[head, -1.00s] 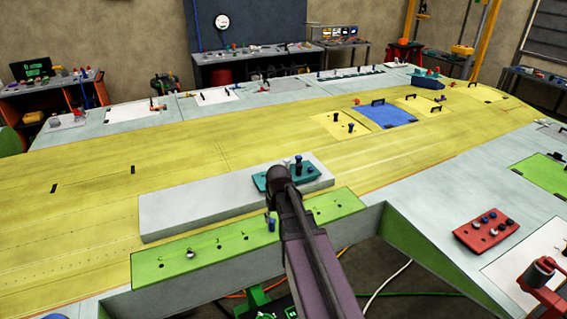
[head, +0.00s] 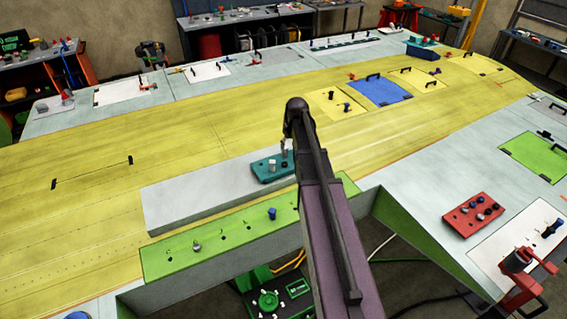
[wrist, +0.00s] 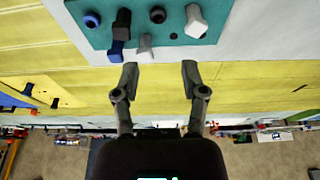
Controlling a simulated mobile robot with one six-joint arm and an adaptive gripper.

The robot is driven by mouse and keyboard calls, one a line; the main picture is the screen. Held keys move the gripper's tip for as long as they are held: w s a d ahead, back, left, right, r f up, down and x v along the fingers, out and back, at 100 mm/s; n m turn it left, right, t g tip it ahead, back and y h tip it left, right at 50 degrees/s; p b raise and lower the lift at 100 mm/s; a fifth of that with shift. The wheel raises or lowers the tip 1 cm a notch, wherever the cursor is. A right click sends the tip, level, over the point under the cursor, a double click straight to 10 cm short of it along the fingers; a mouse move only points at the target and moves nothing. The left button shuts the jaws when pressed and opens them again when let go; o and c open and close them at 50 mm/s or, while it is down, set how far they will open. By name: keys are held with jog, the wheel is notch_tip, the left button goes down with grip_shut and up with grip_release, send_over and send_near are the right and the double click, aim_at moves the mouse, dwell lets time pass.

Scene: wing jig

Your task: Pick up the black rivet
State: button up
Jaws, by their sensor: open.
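A teal tray (wrist: 175,38) holds several small rivets at the top of the wrist view. A black rivet (wrist: 122,20) stands in it left of centre, beside or overlapping a blue piece (wrist: 117,50). A grey rivet (wrist: 145,45) and a whitish one (wrist: 195,22) are to its right. My gripper (wrist: 160,78) is open and empty, its fingertips just short of the tray's edge in that view. In the head view the teal tray (head: 262,170) is on a pale grey block, partly hidden by my arm, and I cannot pick out the black rivet there.
The pale grey block (head: 190,200) lies on the yellow wing skin (head: 110,150). A green strip (head: 225,232) with a blue rivet (head: 272,213) runs along the front. A red tray (head: 470,216) with several rivets is at the right.

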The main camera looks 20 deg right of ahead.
jog(key=shift+f, duration=0.1)
jog(key=b, duration=0.8)
send_over(285, 163)
jog(key=s, duration=0.2)
jog(key=x, duration=0.2)
jog(key=s+x, duration=0.1)
jog(key=x, duration=0.4)
jog(key=shift+s+a+f, duration=0.1)
jog(key=shift+s+f, duration=0.2)
jog(key=shift+f, duration=0.15)
jog(key=shift+w+f, duration=0.1)
jog(key=shift+f, duration=0.15)
jog(key=shift+f, duration=0.1)
jog(key=shift+b+x, duration=2.5)
jog(key=shift+b, duration=0.15)
jog(key=shift+d, duration=0.2)
jog(key=c, duration=0.7)
